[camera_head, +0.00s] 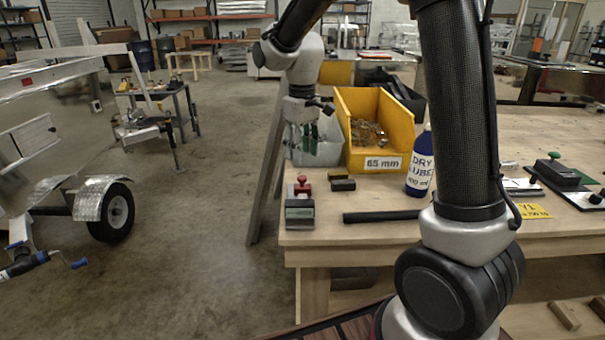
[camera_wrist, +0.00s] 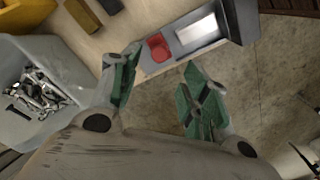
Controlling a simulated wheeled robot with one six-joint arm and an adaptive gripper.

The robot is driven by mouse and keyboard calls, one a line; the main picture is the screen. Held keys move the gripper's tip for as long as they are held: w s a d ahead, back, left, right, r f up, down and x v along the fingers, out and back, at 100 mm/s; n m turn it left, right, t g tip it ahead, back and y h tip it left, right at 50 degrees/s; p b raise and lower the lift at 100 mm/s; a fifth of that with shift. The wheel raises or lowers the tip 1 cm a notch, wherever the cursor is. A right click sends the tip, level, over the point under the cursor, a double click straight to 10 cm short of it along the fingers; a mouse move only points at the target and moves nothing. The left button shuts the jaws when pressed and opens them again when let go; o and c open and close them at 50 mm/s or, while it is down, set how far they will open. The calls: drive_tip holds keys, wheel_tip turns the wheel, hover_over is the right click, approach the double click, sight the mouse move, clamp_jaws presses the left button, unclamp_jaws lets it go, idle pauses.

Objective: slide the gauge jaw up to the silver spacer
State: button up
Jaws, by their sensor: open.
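My gripper (camera_head: 309,150) points down near the left edge of the workbench, in front of the grey bin. In the wrist view its green-padded fingers (camera_wrist: 160,62) are apart with nothing held. A red knob (camera_head: 302,184) tops a small grey device (camera_head: 299,213) at the bench's front-left corner. In the wrist view the red knob (camera_wrist: 157,47) appears between and beyond the fingertips, beside a silver-white face (camera_wrist: 196,33). A dark block with a green knob (camera_head: 556,172) sits on a plate at the right. I cannot tell which piece is the gauge jaw or the silver spacer.
A yellow bin (camera_head: 381,163) marked 65 mm and a grey bin (camera_wrist: 66,74), both holding metal parts, stand behind the device. A dry lube bottle (camera_head: 420,168), small dark blocks (camera_head: 343,184) and a black bar (camera_head: 380,216) are nearby. Floor lies left of the bench edge.

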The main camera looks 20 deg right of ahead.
sight(302, 177)
wheel_tip(302, 177, down, 7)
drive_tip(key=shift+f, duration=0.2)
